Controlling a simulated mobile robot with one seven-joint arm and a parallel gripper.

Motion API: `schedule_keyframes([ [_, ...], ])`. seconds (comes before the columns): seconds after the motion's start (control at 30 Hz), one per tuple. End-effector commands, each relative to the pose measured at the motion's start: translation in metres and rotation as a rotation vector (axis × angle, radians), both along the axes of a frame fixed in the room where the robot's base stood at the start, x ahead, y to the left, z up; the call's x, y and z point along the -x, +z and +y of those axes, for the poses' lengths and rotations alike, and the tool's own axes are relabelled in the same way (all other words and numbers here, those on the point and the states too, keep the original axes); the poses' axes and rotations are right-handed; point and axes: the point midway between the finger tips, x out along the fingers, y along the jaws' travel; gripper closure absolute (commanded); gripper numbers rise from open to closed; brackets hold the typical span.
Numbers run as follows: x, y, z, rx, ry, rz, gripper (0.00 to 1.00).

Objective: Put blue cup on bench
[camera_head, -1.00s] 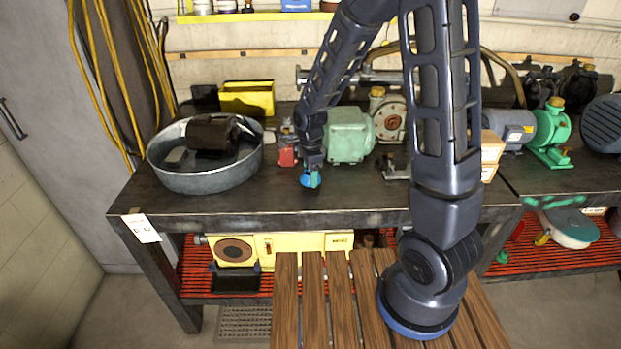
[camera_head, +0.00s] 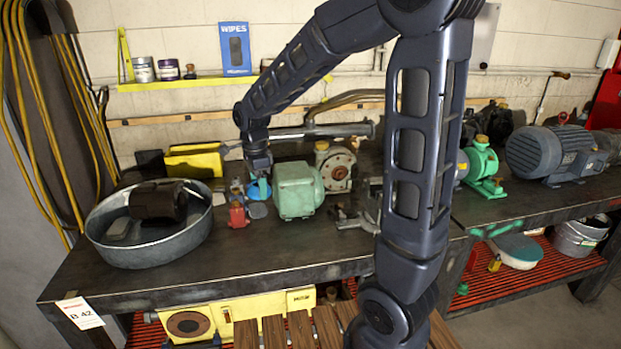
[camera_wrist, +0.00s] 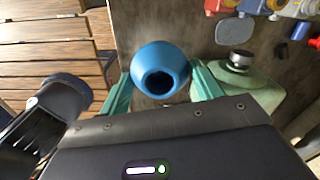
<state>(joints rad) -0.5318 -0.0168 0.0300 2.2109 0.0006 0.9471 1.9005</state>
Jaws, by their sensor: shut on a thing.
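My gripper (camera_head: 258,180) is shut on the blue cup (camera_head: 260,191), in the head view left of the green motor. In the wrist view, the two teal fingers sit on either side of the cup (camera_wrist: 160,65), whose dark round opening faces the camera. The cup appears above the dark metal workbench (camera_head: 275,250), among the parts at its back; whether it touches anything is unclear. A wooden slatted surface (camera_head: 300,330) is at the front, low in the head view.
The green motor (camera_head: 295,191) is right of the cup, a red part (camera_head: 238,214) left of it. A flat bluish disc (camera_head: 257,211) lies between them. A metal tub (camera_head: 150,248) stands at the left. The workbench's front strip is clear.

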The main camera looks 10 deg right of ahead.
Motion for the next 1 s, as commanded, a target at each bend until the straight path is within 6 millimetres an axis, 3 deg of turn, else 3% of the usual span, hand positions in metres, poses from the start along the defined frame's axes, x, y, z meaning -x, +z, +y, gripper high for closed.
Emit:
schedule_keyframes([
  [0.27, -0.003, 0.003, -0.002, -0.001, -0.007, 0.000, 0.76],
  [0.47, -0.029, 0.004, -0.021, -0.003, -0.081, 0.003, 0.76],
  [0.77, -0.095, 0.010, -0.088, -0.012, -0.291, 0.007, 0.76],
  [1.0, -0.141, 0.013, -0.155, -0.017, -0.462, 0.009, 0.76],
])
